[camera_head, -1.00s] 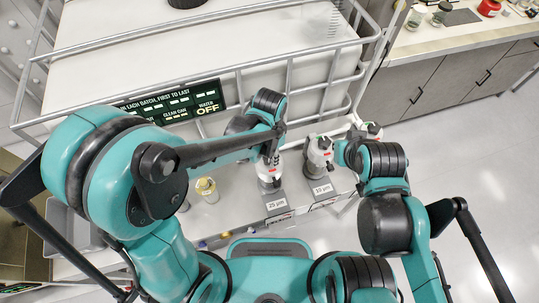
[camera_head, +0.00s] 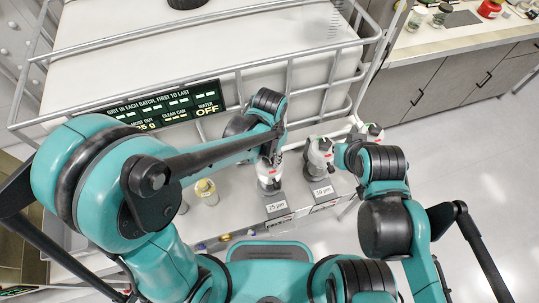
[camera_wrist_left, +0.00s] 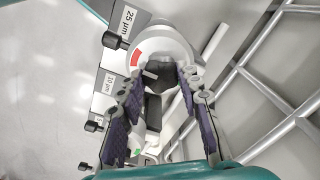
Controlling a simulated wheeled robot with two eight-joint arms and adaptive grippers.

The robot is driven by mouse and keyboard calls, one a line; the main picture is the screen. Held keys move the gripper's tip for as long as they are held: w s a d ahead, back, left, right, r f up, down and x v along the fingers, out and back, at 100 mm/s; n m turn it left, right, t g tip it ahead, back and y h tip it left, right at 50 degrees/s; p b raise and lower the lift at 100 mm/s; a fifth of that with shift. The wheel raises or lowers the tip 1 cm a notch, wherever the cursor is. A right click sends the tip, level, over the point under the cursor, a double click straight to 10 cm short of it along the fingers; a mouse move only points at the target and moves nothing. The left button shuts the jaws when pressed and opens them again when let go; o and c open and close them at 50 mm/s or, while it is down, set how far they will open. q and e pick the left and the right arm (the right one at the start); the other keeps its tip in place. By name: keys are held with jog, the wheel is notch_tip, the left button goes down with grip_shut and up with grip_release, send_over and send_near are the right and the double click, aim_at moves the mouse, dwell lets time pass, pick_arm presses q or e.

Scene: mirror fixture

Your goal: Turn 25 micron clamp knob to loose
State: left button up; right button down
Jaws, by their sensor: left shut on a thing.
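The 25 µm unit (camera_head: 268,183) is a white cylinder with a red mark on a grey stand, behind its 25 µm label (camera_head: 277,206). The label also shows in the left wrist view (camera_wrist_left: 124,23). My left gripper (camera_head: 270,152) is over this unit, and the arm hides part of it. In the left wrist view, my left gripper (camera_wrist_left: 160,80) has its purple-padded fingers on either side of a dark clamp knob (camera_wrist_left: 158,72) and is shut on it. The knob's setting cannot be read. My right gripper is mostly hidden behind its wrist near the 10 µm unit (camera_head: 320,160).
The 10 µm label (camera_head: 321,191) stands right of the 25 µm one. A metal rail (camera_head: 240,72) runs behind the units. A dark display (camera_head: 165,105) reads water OFF. A small yellow-topped jar (camera_head: 207,190) stands left of the units.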

aim_at(269, 158)
pick_arm(q)
jog(key=o, duration=1.2)
jog(key=shift+c, duration=0.2)
notch_tip(269, 158, up, 12)
jog(key=s+a+f+n+t+b, duration=0.2)
jog(key=a+f+n+t+b, duration=0.1)
jog(key=a, duration=0.6)
jog(key=s+a+f+n+t+b, duration=0.2)
jog(key=a+f+n+t+b, duration=0.2)
jog(key=a, duration=0.4)
jog(key=shift+s+a+f+b, duration=0.3)
jog(key=shift+s+a+b, duration=0.05)
jog(key=shift+b, duration=0.4)
